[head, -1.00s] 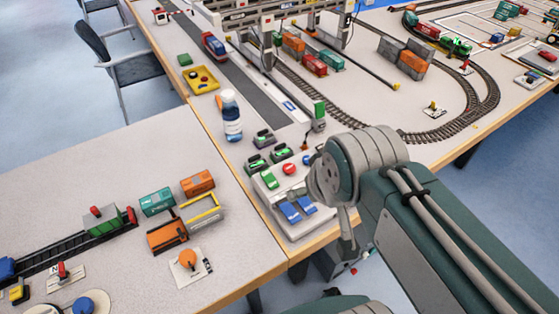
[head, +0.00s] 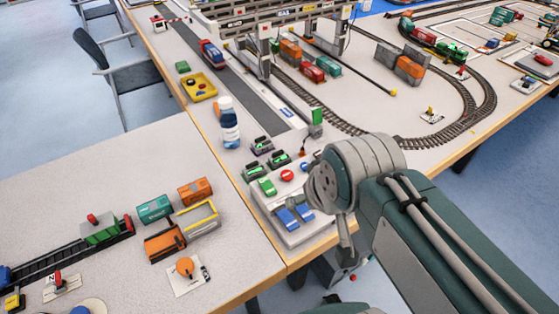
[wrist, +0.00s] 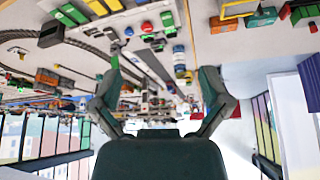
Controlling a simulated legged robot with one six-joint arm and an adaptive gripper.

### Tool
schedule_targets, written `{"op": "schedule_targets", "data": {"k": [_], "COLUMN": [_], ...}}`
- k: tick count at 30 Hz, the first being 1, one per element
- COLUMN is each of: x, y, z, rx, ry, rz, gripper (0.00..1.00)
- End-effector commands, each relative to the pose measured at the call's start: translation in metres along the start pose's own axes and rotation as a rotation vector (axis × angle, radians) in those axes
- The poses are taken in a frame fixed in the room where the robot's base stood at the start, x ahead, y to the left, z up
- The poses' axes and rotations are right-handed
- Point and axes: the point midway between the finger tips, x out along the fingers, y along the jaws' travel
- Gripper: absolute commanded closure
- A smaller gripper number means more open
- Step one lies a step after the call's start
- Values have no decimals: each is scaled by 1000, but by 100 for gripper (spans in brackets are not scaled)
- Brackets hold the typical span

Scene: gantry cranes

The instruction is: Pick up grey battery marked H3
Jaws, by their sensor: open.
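Several small dark battery-like blocks with green tops stand by the control panel in the head view, among them one at the back (head: 262,146), one at the right (head: 280,159) and one at the left (head: 257,169). Their markings are too small to read, so I cannot tell which is H3. My gripper (wrist: 162,85) shows in the wrist view with its two fingers spread wide and nothing between them. It is hidden in the head view, where my arm covers the lower right.
The control panel (head: 303,231) has blue, red and green buttons at the table edge. A blue-and-white bottle (head: 228,122) stands behind the blocks. A yellow tray (head: 199,87), a gantry crane (head: 264,57) and curved track (head: 435,140) lie beyond. Train wagons (head: 182,235) occupy the near left table.

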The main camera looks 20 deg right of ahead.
Motion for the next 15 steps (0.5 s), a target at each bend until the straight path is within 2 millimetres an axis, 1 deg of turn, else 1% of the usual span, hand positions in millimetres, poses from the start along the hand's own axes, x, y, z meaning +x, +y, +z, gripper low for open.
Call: {"op": "schedule_targets", "data": {"k": [5,6,8,11,15], "x": [0,0,0,1,5], "y": [0,0,0,0,2], "z": [0,0,-1,-10,-34], "rx": [0,0,4,28,103], "ry": [0,0,-2,-13,-44], "rz": [0,0,0,1,6], "gripper": [4,0,0,0,0]}}
